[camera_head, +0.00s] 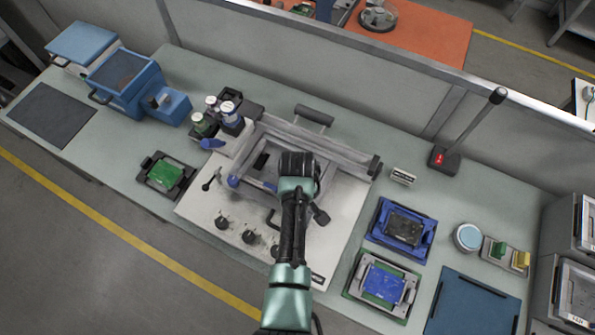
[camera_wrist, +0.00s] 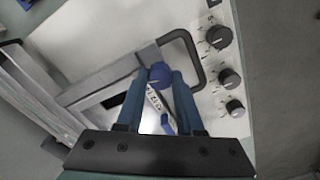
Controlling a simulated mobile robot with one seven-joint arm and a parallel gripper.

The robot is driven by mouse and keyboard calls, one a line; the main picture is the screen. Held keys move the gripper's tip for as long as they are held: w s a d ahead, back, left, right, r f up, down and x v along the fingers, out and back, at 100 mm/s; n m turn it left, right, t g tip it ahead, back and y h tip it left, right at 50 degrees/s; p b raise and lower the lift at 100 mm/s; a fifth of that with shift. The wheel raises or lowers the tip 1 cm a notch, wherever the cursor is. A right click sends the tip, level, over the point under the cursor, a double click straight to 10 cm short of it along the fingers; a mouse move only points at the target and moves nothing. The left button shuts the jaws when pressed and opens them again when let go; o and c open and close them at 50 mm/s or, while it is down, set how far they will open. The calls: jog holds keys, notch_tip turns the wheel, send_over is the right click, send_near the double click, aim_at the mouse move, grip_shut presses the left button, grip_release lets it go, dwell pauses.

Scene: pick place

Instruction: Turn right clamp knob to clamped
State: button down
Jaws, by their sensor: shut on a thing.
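A metal stencil-type fixture (camera_head: 345,160) stands on a pale panel in the middle of the bench. The right clamp knob is a blue round knob (camera_wrist: 160,74) on this fixture, seen in the wrist view between my fingertips. My gripper (camera_wrist: 160,80) is shut on it, one finger on each side. In the head view my gripper (camera_head: 298,165) is over the fixture's right part and hides this knob. A second blue knob (camera_head: 233,181) shows at the fixture's left. A printed white strip (camera_wrist: 154,100) lies beside the held knob; its markings are too small to read.
A black bar handle (camera_wrist: 188,50) is close by my fingers. Several black dials (camera_head: 248,236) line the panel's front. A green board (camera_head: 165,174) lies left; a blue tray (camera_head: 402,228) stands right. A bottle rack (camera_head: 229,110) stands behind the fixture's left end.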

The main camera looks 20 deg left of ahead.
jog(key=shift+w+r+n, duration=0.1)
jog(key=shift+n, duration=1.5)
jog(key=c, duration=0.5)
grip_release()
jog(key=shift+c, duration=0.2)
notch_tip(320, 180, up, 13)
jog(key=b, duration=0.1)
